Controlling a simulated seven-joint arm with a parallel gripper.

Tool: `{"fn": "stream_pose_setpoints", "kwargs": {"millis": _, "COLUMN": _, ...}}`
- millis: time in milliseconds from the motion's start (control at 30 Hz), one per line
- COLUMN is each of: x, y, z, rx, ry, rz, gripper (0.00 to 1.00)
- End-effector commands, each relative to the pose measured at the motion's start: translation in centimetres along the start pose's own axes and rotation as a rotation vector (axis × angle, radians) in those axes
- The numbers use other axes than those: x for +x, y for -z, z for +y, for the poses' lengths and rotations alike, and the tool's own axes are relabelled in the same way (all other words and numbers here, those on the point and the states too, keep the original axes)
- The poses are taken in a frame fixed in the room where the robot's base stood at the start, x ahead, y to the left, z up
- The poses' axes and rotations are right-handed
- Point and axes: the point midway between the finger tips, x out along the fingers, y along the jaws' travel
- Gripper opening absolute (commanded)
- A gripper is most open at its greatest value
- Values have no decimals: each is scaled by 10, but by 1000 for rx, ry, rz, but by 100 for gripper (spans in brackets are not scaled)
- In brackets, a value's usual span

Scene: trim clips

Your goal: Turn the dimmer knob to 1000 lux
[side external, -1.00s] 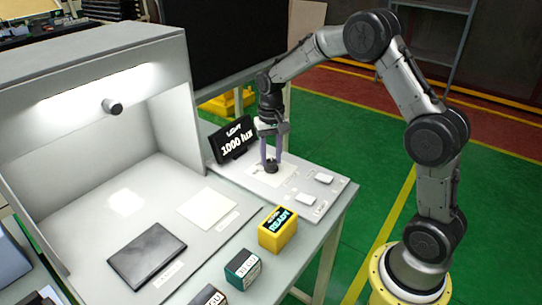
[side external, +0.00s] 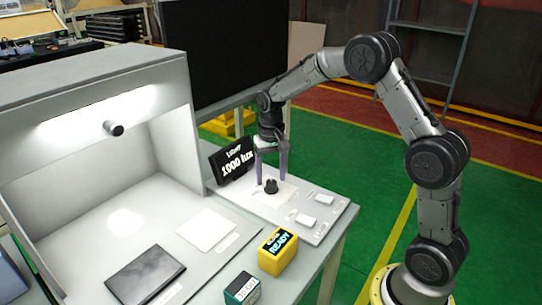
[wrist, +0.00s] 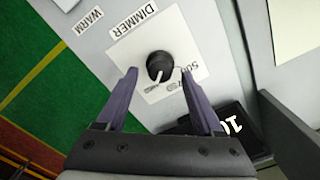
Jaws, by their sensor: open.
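The black dimmer knob (side external: 270,187) stands on a white dial plate on the control panel (side external: 318,233). In the wrist view the knob (wrist: 160,66) has a light pointer mark towards the printed scale, beside the DIMMER label (wrist: 133,21). The black display (side external: 233,160) behind the panel reads 1000 lux. My gripper (side external: 272,181) is open, with one purple finger on each side of the knob. In the wrist view my gripper (wrist: 160,77) shows gaps between both fingers and the knob.
The lit grey booth (side external: 100,130) stands left of the panel, with a dark plate (side external: 146,274) and a white sheet (side external: 207,229) inside. A yellow box reading READY (side external: 278,251) sits in front. Two white buttons (side external: 307,219) (side external: 324,199) lie right of the knob.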

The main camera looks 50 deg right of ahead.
Motion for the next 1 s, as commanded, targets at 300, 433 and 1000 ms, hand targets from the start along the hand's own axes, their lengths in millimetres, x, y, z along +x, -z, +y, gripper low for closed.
{"fn": "stream_pose_setpoints", "kwargs": {"millis": 300, "x": -65, "y": 1, "z": 0, "rx": 0, "ry": 3, "rz": 7, "gripper": 69}}
{"fn": "stream_pose_setpoints", "kwargs": {"millis": 433, "x": -92, "y": 1, "z": 0, "rx": 0, "ry": 3, "rz": 7, "gripper": 69}}
{"fn": "stream_pose_setpoints", "kwargs": {"millis": 1000, "x": -130, "y": 0, "z": 0, "rx": 1, "ry": 1, "rz": 2, "gripper": 69}}
